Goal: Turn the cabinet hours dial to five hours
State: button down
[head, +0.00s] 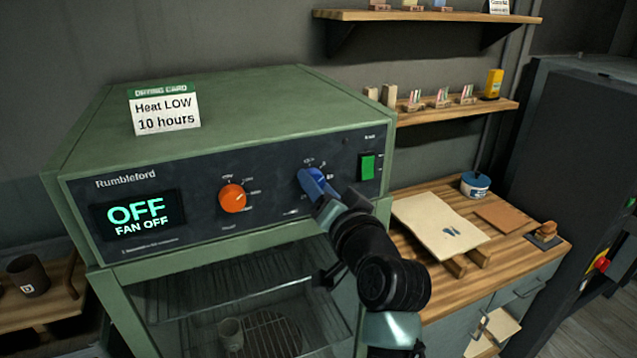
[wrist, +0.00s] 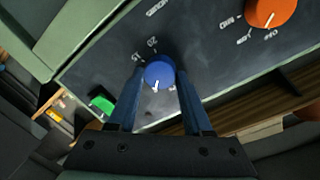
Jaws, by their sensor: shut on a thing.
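The green drying cabinet (head: 230,105) has a dark front panel with a blue dial (head: 312,180) on its right half. The blue dial also shows in the wrist view (wrist: 159,75), with a white pointer mark and marks reading 15 and 20 near it. My gripper (head: 322,192) is at the panel, its fingers (wrist: 158,92) shut on the two sides of the blue dial. The other small numbers around the dial are blurred or hidden by my fingers. The display (head: 140,215) reads OFF and FAN OFF.
An orange dial (head: 232,197) is left of the blue dial, and a green switch (head: 367,167) is right of it. A card (head: 165,110) on top reads Heat LOW, 10 hours. A wooden worktable (head: 410,245) stands at right.

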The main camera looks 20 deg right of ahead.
dwell(0.4)
jog(key=shift+c, duration=1.6)
grip_release()
jog(key=s+b, duration=0.4)
jog(key=s, duration=0.9)
jog(key=shift+r+b, duration=0.35)
jog(key=shift+r, duration=0.05)
